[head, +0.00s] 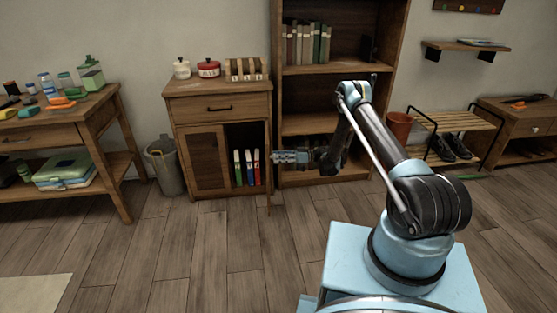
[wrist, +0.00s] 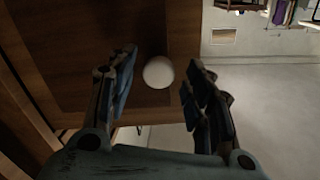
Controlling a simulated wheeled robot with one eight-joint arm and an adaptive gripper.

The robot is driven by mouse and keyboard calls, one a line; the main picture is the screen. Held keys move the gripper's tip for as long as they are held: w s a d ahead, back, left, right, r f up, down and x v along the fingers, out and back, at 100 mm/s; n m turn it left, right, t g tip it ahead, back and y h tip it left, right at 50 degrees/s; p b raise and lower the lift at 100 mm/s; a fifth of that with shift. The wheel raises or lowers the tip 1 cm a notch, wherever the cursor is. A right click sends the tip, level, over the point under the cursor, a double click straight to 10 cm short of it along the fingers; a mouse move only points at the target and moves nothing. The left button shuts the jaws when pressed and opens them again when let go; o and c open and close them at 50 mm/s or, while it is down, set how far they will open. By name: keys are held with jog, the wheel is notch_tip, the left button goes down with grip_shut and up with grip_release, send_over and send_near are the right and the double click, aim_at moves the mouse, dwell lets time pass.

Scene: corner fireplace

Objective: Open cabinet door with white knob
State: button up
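The wooden cabinet (head: 188,122) stands against the wall in the head view. Its right-hand door (head: 269,185) stands swung out and shows nearly edge-on; the compartment behind it is open to view. The white knob (wrist: 158,72) is round and sits on the brown door panel (wrist: 95,45) in the wrist view. My gripper (wrist: 161,62) is open, with one finger on each side of the knob and visible gaps between. In the head view my gripper (head: 282,157) is beside the door's outer edge, and the knob cannot be made out there.
Several binders (head: 246,167) stand inside the cabinet. A bookshelf (head: 282,100) is close on the right, behind my arm. A grey bin (head: 165,167) and a workbench (head: 115,110) are on the left. The floor in front of the cabinet is clear.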

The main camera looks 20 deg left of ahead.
jog(key=shift+w+d, duration=0.1)
jog(key=v, duration=1.2)
